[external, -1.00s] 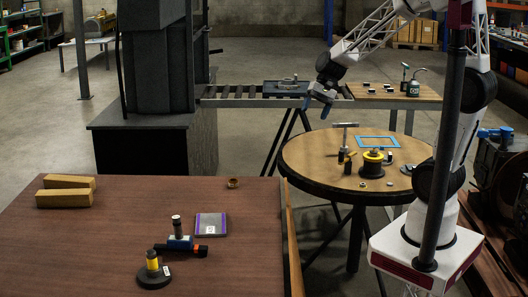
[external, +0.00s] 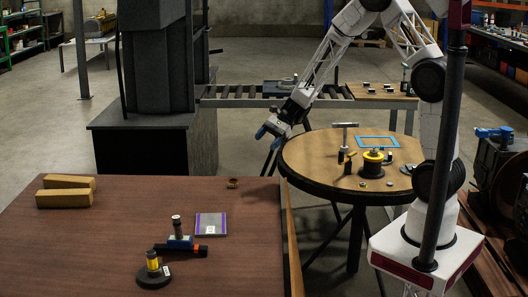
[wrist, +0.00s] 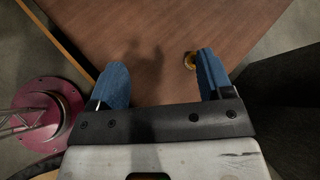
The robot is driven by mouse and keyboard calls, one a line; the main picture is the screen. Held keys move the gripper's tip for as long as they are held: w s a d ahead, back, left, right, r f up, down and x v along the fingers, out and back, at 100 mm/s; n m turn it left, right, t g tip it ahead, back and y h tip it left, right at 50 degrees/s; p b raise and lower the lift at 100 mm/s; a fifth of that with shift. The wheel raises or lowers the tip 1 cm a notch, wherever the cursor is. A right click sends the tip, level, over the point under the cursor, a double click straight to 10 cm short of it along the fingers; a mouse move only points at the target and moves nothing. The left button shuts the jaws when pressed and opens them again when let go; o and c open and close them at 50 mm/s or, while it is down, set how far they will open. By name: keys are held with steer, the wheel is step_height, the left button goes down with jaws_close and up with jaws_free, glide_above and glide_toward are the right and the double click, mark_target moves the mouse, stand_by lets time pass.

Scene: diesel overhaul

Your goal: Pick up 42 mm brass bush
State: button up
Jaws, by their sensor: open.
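A small brass bush (external: 233,183) stands on the brown table near its far right part. In the wrist view the brass bush (wrist: 189,61) shows just left of the right finger, which may cover part of it. My gripper (external: 269,134) has blue fingers and hangs in the air above and to the right of the bush, around the table's far right corner.
The brown table (external: 100,225) also bears two tan blocks (external: 65,190), a purple-edged plate (external: 211,224), a blue fixture (external: 180,243) and a black-based post (external: 153,272). A round table (external: 325,160) with several parts stands to the right. A dark machine (external: 155,90) stands behind.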

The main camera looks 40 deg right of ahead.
mark_target(236, 179)
steer(key=w+f+m+t, duration=0.1)
steer(key=w+f+m, duration=0.1)
steer(key=f, duration=0.3)
steer(key=w+a+f+m+t+y, duration=0.1)
steer(key=w+f+m, duration=0.1)
steer(key=w+f, duration=0.2)
steer(key=w+f+m+t, duration=0.1)
steer(key=w+f+m, duration=0.1)
steer(key=f, duration=0.5)
steer(key=shift+w+a+m+y, duration=0.15)
steer(key=shift+w+m+y, duration=0.2)
steer(key=shift+w, duration=0.45)
steer(key=shift+a, duration=0.1)
steer(key=shift+x, duration=1.2)
steer(key=shift+a, duration=0.1)
steer(key=shift+x, duration=2.5)
steer(key=shift+f, duration=0.2)
steer(key=c, duration=1.2)
